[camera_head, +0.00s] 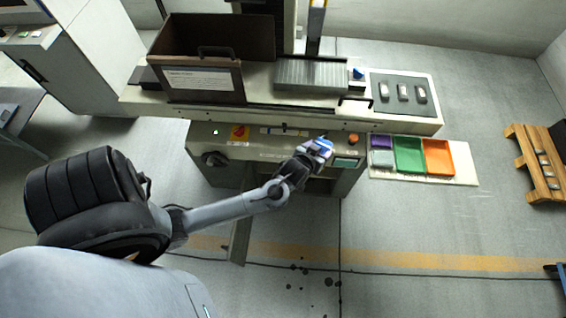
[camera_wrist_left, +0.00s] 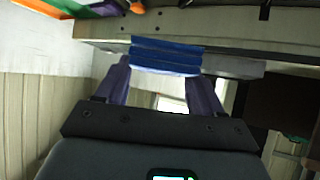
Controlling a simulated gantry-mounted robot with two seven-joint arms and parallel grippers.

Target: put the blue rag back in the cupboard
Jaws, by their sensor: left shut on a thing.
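The folded blue rag (camera_head: 321,145) is at the tip of my left arm, in front of the machine's control panel. In the left wrist view the rag (camera_wrist_left: 166,52) shows as blue layers across both fingertips. My left gripper (camera_head: 308,154) is shut on it; its dark fingers also show in the left wrist view (camera_wrist_left: 162,74). The cupboard (camera_head: 318,186) is the dark opening low in the machine's front, below the gripper. Its door (camera_head: 240,241) appears swung open toward me. The arm hides part of the opening. My right gripper is not in view.
Purple, green (camera_head: 408,155) and orange (camera_head: 439,157) trays sit at the machine's right. A brown open box (camera_head: 205,84) stands on the machine's table. A wooden pallet (camera_head: 537,165) lies at far right. The floor in front is mostly clear, with dark spots.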

